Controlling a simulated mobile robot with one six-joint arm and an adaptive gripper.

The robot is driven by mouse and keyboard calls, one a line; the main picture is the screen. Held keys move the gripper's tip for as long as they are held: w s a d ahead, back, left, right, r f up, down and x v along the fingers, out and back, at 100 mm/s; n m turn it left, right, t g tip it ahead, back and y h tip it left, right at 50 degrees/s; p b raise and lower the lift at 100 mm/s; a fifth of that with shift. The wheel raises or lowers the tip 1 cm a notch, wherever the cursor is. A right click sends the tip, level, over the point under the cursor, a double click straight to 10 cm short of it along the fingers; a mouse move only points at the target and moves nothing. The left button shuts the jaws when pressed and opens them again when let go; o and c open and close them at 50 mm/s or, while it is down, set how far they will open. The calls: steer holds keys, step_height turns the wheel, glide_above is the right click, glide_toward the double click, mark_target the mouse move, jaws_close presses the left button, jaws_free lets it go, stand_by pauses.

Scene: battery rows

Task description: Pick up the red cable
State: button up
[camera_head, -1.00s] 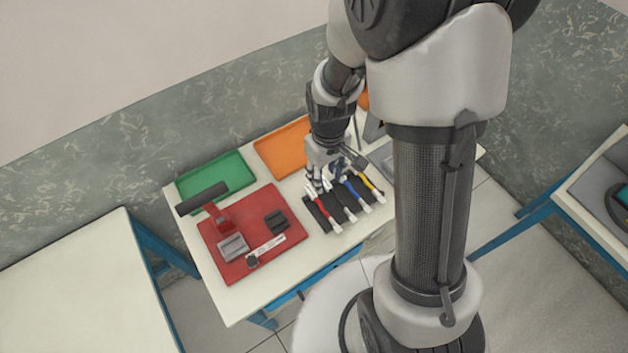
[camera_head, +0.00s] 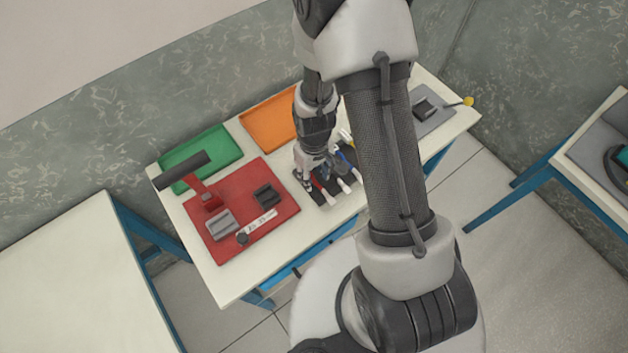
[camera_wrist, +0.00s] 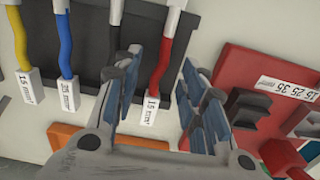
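The red cable (camera_wrist: 166,58) lies in the dark rack (camera_wrist: 93,63), with a white-labelled end (camera_wrist: 150,108) pointing toward my wrist camera. My gripper (camera_wrist: 161,57) is open in the wrist view, with one finger on each side of the red cable. I see no clear contact, and I cannot tell its exact height. In the head view my gripper (camera_head: 311,180) is over the left end of the rack, and the red cable (camera_head: 319,188) is partly hidden by it. A black cable (camera_wrist: 116,12) lies beside it, partly behind the left finger.
Blue (camera_wrist: 65,45) and yellow (camera_wrist: 21,42) cables lie farther along the rack. A red board (camera_head: 240,240) with grey and black blocks is close on the left. Green (camera_head: 205,152) and orange (camera_head: 268,124) trays lie behind. A grey plate (camera_head: 437,124) is at right.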

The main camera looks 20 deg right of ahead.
steer(key=shift+f, duration=0.45)
jaws_close()
